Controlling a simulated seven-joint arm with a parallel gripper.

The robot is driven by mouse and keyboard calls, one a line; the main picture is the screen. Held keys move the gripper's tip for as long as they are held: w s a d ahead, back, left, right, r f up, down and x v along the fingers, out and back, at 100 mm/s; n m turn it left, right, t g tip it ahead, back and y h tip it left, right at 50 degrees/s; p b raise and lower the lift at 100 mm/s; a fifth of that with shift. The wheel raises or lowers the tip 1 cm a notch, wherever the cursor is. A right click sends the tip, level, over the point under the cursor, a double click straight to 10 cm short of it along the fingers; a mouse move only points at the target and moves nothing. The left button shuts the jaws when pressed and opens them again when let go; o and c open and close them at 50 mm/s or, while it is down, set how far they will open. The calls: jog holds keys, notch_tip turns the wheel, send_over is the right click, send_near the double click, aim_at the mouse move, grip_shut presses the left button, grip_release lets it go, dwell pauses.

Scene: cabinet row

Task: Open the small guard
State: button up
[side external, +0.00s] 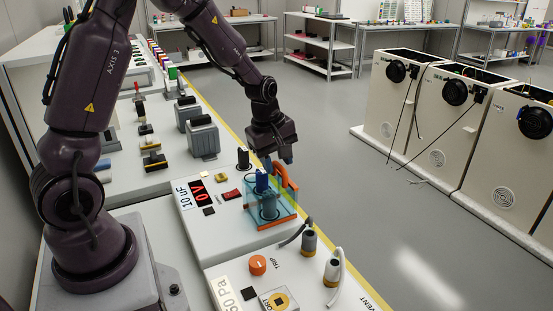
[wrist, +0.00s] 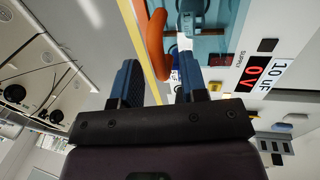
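The small guard (side external: 283,213) is a translucent blue box with an orange base and an orange handle (side external: 284,174) at its upper right. It looks closed over a blue-topped part (side external: 262,182) on the panel. In the wrist view, the orange handle (wrist: 155,46) lies ahead, between the lines of the two fingers, and the guard's blue pane (wrist: 212,46) is to its right. My gripper (side external: 279,160) is just above the handle, fingers pointing down. In the wrist view my gripper (wrist: 158,80) is open with nothing between the fingers. Whether a finger touches the handle cannot be told.
A red "0 V" display (side external: 196,190) sits left of the guard. Two capped posts with cables (side external: 309,243) and an orange knob (side external: 257,264) stand in front. A black-topped post (side external: 243,159) is close behind. Open floor lies right of the panel.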

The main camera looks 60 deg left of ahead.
grip_shut()
jog(key=s, duration=0.9)
grip_release()
jog(key=shift+r, duration=0.15)
notch_tip(320, 180, up, 13)
jog(key=s, duration=0.2)
jog(key=shift+s+f, duration=0.2)
jog(key=shift+s, duration=0.05)
